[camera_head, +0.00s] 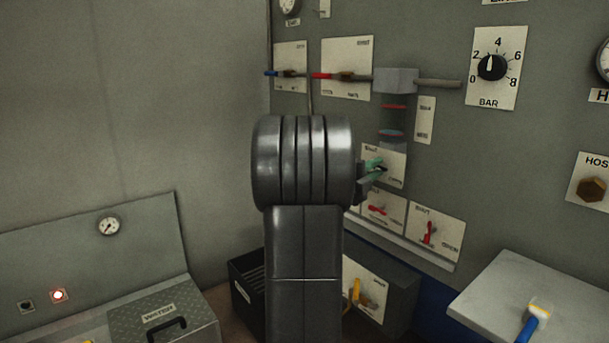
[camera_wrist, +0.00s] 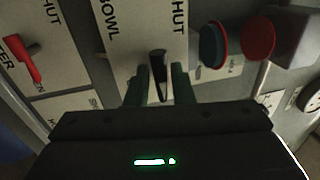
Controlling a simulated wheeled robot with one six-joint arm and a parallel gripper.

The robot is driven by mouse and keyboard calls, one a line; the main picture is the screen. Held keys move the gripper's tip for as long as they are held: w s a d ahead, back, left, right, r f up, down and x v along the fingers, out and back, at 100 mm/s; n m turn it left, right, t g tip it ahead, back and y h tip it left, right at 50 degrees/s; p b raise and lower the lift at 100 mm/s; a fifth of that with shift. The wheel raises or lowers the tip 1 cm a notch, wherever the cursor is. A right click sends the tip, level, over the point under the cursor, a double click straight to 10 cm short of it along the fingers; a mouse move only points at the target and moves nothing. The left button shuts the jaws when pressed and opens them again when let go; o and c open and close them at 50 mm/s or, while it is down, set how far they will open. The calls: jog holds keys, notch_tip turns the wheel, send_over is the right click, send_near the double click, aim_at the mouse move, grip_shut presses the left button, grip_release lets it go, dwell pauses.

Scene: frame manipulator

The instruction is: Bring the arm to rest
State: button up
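My gripper (camera_head: 374,168) shows in the head view as a small green shape at the BOWL valve plate (camera_head: 396,163), with my dark arm in front of it. In the wrist view its two green fingers (camera_wrist: 159,85) stand apart, one on each side of a black lever (camera_wrist: 158,66) on the plate marked BOWL and SHUT. The fingers look open around the lever. Whether either finger touches it is hard to see.
Close by are red levers (camera_head: 377,209) and (camera_head: 428,232), and a sight glass (camera_head: 393,118) with red and teal rings. A grey shelf (camera_head: 520,295) with a blue-handled brush (camera_head: 533,322) is at lower right. A WATER box (camera_head: 165,315) stands at lower left. The left wall is bare.

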jog(key=p+v, duration=0.2)
jog(key=v, duration=1.1)
jog(key=b+x, duration=0.2)
jog(key=x, duration=1.2)
jog(key=shift+w+d, duration=0.2)
jog(key=shift+d, duration=0.1)
jog(key=shift+s+a+r+n+p, duration=0.1)
jog(key=shift+a+r+n+p, duration=0.2)
jog(key=shift+n+p, duration=0.35)
jog(key=n+t+y+p, duration=0.1)
jog(key=n+p, duration=0.2)
jog(key=shift+f+n, duration=0.15)
jog(key=shift+n, duration=0.2)
